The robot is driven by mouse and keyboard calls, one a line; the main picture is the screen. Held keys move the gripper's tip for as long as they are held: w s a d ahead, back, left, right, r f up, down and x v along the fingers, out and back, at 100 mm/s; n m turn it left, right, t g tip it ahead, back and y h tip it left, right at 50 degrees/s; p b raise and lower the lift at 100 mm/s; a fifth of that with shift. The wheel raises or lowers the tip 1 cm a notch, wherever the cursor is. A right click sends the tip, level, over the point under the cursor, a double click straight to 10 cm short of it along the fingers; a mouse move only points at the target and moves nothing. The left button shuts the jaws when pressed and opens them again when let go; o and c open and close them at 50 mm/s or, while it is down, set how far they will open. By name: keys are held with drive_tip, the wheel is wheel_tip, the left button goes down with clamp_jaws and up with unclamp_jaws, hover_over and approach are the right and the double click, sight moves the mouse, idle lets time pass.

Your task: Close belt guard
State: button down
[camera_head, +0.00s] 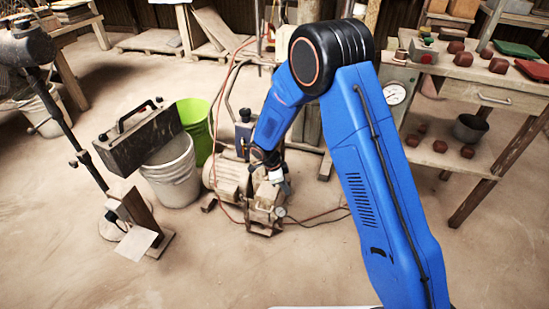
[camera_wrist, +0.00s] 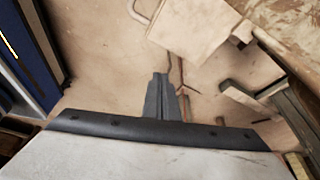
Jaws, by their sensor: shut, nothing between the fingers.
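A dusty motor-and-pump unit (camera_head: 236,182) stands on the floor at the middle of the head view. I cannot make out for certain which part is the belt guard, or whether it is open. My gripper (camera_head: 284,186) is over the right side of this unit, and my arm partly hides it. In the wrist view my gripper (camera_wrist: 160,78) has its grey fingers together, with nothing between them. A pale flat panel (camera_wrist: 190,28) lies beyond the fingertips, apart from them in the picture.
A dark box with a handle (camera_head: 138,137) is left of the unit, by a white bucket (camera_head: 172,176) and a green bucket (camera_head: 196,118). A pressure gauge (camera_head: 394,94) and wooden workbench (camera_head: 480,180) are at right.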

drive_tip(key=w+d+v, duration=0.1)
drive_tip(key=w+v, duration=0.1)
drive_tip(key=v, duration=1.6)
drive_tip(key=s+d+r+n+y, duration=0.1)
drive_tip(key=s+d+r+n, duration=0.35)
drive_tip(key=d+r, duration=0.75)
drive_tip(key=s+d+r+n+t+y, duration=0.15)
drive_tip(key=s+d+r+n, duration=0.25)
drive_tip(key=s+d+r, duration=0.5)
drive_tip(key=s+d+n+t, duration=0.1)
drive_tip(key=s+d+n, duration=0.3)
drive_tip(key=s, duration=0.7)
drive_tip(key=s+d+n+t+y, duration=0.1)
drive_tip(key=s+d+n, duration=0.4)
drive_tip(key=s, duration=0.7)
drive_tip(key=shift+s+d+r+t, duration=0.3)
drive_tip(key=shift+d+t, duration=0.1)
drive_tip(key=shift+t, duration=0.15)
drive_tip(key=shift+w+a+y, duration=0.1)
drive_tip(key=shift+w+y, duration=0.05)
drive_tip(key=shift+y, duration=0.1)
